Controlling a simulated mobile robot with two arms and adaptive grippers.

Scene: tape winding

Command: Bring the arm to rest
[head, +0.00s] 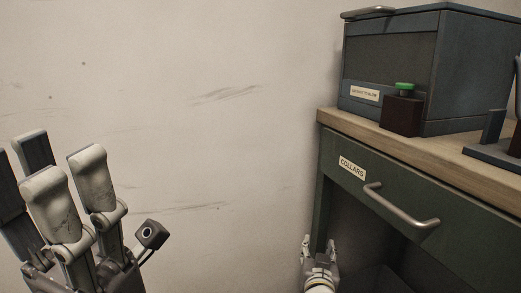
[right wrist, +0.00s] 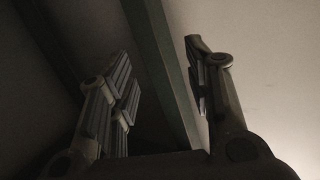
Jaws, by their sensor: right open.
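My right gripper (head: 319,243) is small at the bottom of the head view, beside the desk's front left leg. Its fingers point up and stand apart, with nothing between them. In the right wrist view the open fingers (right wrist: 160,85) frame a green beam of the desk, with bare wall to the right and dark space to the left. My left gripper (head: 58,172) is large and close at the lower left of the head view. Its fingers point up with their pads apart, and it holds nothing.
A green desk (head: 338,140) with a wooden top and a drawer labelled COLLARS (head: 352,167) stands at the right; its metal handle (head: 400,207) sticks out. A dark box (head: 390,58) with a green button (head: 404,87) stands on top. Bare wall (head: 210,130) fills the left and middle.

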